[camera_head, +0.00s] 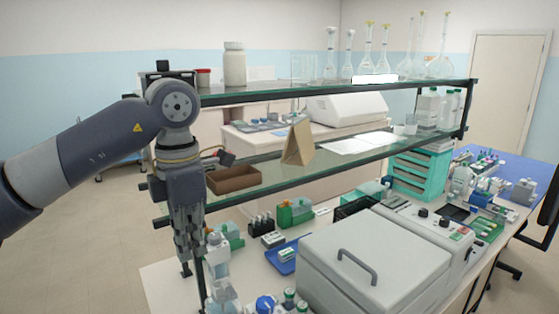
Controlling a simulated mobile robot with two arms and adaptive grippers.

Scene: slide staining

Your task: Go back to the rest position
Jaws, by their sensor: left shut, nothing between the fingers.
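My left arm comes in from the left, bends at a grey joint and points its gripper straight down. My left gripper (188,252) is shut and empty, in front of the left end of the shelf rack and above the bench's left part. A clear bottle with a pale top (219,262) stands close to the right of the fingers; I cannot tell whether they touch. My right gripper does not show; only a dark shape is at the right edge.
A glass shelf (345,155) holds a brown tray (234,179) and a tan folded card (298,144). A grey lidded machine (375,265) fills the bench front. Open floor lies at left.

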